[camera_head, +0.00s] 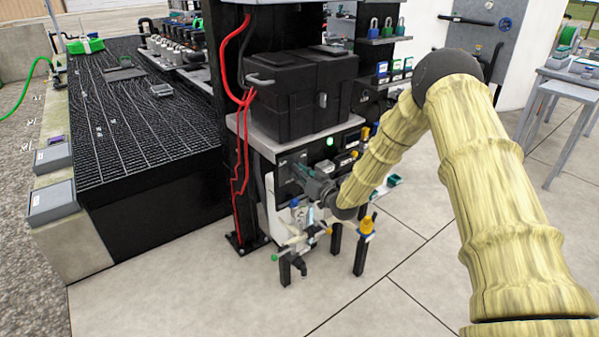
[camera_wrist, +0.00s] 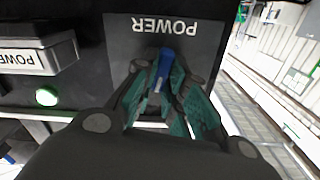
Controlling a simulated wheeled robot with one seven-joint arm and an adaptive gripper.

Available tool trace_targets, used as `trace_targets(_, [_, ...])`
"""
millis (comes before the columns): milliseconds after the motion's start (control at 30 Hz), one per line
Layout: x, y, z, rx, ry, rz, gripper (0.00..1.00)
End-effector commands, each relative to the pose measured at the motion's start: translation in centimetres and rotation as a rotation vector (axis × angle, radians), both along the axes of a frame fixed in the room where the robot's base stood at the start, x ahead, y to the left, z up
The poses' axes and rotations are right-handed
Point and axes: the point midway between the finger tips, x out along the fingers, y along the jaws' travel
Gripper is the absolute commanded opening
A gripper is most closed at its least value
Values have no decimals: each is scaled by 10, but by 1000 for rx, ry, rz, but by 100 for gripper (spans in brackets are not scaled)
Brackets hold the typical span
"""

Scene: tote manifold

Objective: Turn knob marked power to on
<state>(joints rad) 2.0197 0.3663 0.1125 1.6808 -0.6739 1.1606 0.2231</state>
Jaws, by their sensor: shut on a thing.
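The power knob (camera_wrist: 166,62) is blue with a pale pointer line and sits on a dark grey panel (camera_wrist: 120,40). The word POWER shows upside down on the panel in the wrist view. My gripper (camera_wrist: 163,88) has its teal-padded fingers around the knob, one on each side, shut on it. In the head view my gripper (camera_head: 298,168) reaches the front of the dark control panel (camera_head: 290,187), and my arm and wrist hide the knob there. I cannot make out any on or off marks.
A green lamp (camera_wrist: 47,96) glows beside the knob panel, near a second POWER label (camera_wrist: 20,62). A black box (camera_head: 300,95) stands above the panel. Red cables (camera_head: 240,150) run down a black post at left. Valves and pipes (camera_head: 310,235) stand below. The tiled floor in front is clear.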

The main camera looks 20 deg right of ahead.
Motion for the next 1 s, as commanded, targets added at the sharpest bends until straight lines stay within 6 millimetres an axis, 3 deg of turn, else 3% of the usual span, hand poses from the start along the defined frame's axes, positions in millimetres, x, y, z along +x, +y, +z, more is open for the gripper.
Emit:
trace_targets(500, [1,-5,-2,397,144,-3,0])
trace_targets(1000, [1,-6,-3,533,193,-3,0])
